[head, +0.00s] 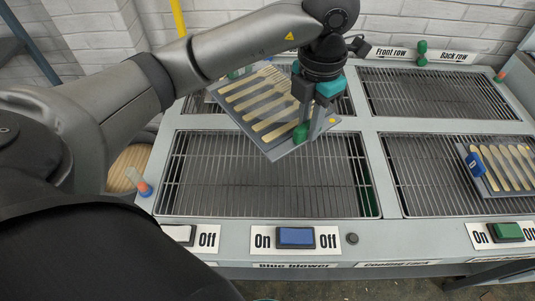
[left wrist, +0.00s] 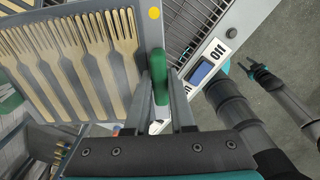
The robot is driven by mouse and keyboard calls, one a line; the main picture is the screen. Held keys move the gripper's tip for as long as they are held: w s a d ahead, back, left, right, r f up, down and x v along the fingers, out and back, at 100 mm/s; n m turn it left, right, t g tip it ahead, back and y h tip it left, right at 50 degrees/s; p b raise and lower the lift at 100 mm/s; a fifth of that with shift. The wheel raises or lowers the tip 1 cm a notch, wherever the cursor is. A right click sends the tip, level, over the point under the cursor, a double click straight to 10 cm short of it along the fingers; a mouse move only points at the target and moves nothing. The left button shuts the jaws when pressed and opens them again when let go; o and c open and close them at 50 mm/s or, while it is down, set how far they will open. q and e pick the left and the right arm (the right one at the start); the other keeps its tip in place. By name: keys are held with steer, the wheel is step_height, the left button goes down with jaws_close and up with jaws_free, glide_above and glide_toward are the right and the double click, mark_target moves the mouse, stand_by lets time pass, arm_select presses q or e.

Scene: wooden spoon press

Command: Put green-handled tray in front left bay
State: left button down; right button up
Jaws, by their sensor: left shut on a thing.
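The green-handled tray (head: 262,112) is a grey tray with a row of pale wooden forks, seen in the left wrist view (left wrist: 150,25). My left gripper (head: 303,132) is shut on its green handle (left wrist: 160,78), and the tray hangs tilted in the air. In the head view it overlaps the back left bay and the far edge of the front left bay (head: 265,185). The front left bay is a bare wire grate. My right gripper seems to show in the left wrist view (left wrist: 250,72), small; its jaws are unclear.
A blue-handled tray (head: 493,169) of wooden pieces lies on the front right bay (head: 420,180). The back right bay (head: 435,95) is empty. A blue switch (head: 296,237) and a green switch (head: 507,231) line the front panel.

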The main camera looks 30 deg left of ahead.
arm_select(q)
steer(key=n, duration=0.2)
steer(key=r+n, duration=0.1)
steer(key=n, duration=0.1)
steer(key=w+n, duration=0.1)
steer(key=n, duration=0.1)
steer(key=shift+w+d+r, duration=0.1)
steer(key=shift+d+r, duration=0.05)
steer(key=shift+r, duration=0.1)
steer(key=n, duration=0.4)
steer(key=shift+w+d+r, duration=0.1)
steer(key=shift+w+r, duration=0.25)
steer(key=shift+r, duration=0.05)
step_height(320, 180, down, 20)
steer(key=b, duration=0.3)
steer(key=shift+f, duration=0.1)
steer(key=c, duration=1.2)
jaws_free()
steer(key=shift+f, duration=0.1)
steer(key=shift+c, duration=0.2)
steer(key=o, duration=0.5)
